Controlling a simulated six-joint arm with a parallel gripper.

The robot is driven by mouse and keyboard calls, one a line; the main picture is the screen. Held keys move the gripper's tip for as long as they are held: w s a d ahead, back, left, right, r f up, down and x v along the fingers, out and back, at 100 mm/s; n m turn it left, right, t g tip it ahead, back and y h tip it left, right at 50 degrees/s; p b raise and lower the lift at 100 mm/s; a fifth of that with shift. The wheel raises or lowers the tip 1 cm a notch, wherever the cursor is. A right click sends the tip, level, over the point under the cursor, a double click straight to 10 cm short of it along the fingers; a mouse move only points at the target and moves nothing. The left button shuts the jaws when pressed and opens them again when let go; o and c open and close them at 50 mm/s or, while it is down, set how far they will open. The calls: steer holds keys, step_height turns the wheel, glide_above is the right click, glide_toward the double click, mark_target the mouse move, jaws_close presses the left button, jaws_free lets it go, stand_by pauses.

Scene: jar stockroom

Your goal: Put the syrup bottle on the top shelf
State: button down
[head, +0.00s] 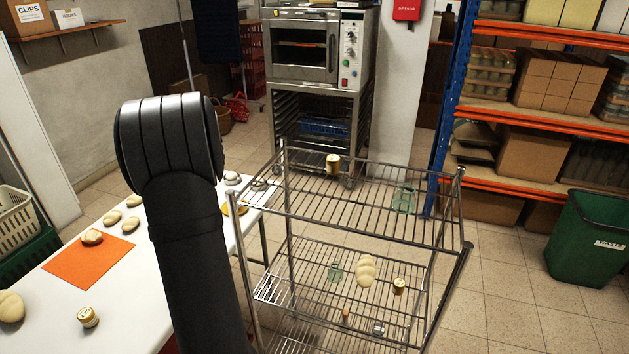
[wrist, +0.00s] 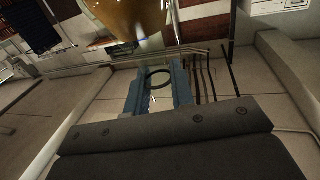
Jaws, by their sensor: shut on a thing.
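An amber, rounded body, apparently the syrup bottle (wrist: 130,14), shows at the top of the wrist view, cut off by the frame. My gripper (wrist: 157,82) has its blue-grey fingers shut around what looks like the bottle's clear neck, where a dark ring shows. In the head view my arm hides the gripper and most of what it holds. A bit of yellow shows just right of my arm by the table edge; I cannot tell what it is.
The top shelf's middle is clear. The lower shelf holds a glass (head: 335,271), a bread loaf (head: 366,270), a jar (head: 399,286) and small items. Rack posts rise at the corners.

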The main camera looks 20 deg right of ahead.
steer(key=s+d+r+m+t+h, duration=0.1)
steer(key=s+d+r+h, duration=0.2)
steer(key=d, duration=0.8)
steer(key=s+d+r+m+t+h, duration=0.1)
steer(key=s+d+r, duration=0.3)
steer(key=d, duration=0.7)
steer(key=s+d+r+m+h, duration=0.15)
steer(key=s+d, duration=0.35)
steer(key=d, duration=0.6)
steer(key=s+d+r+m+h, duration=0.2)
steer(key=s+d+r+h, duration=0.1)
steer(key=s+d, duration=0.9)
steer(key=s+d+r+m+h, duration=0.35)
steer(key=s+d, duration=0.65)
steer(key=s, duration=0.5)
steer(key=w+a+f+n, duration=0.1)
steer(key=w+a+f, duration=0.2)
steer(key=w+f, duration=0.8)
steer(key=shift+w+a+f+t, duration=0.15)
steer(key=shift+a+f+t, duration=0.1)
steer(key=shift+f+t, duration=0.15)
steer(key=shift+f, duration=0.15)
steer(key=c, duration=1.2)
jaws_free()
steer(key=shift+f, duration=0.15)
steer(key=shift+c, duration=0.2)
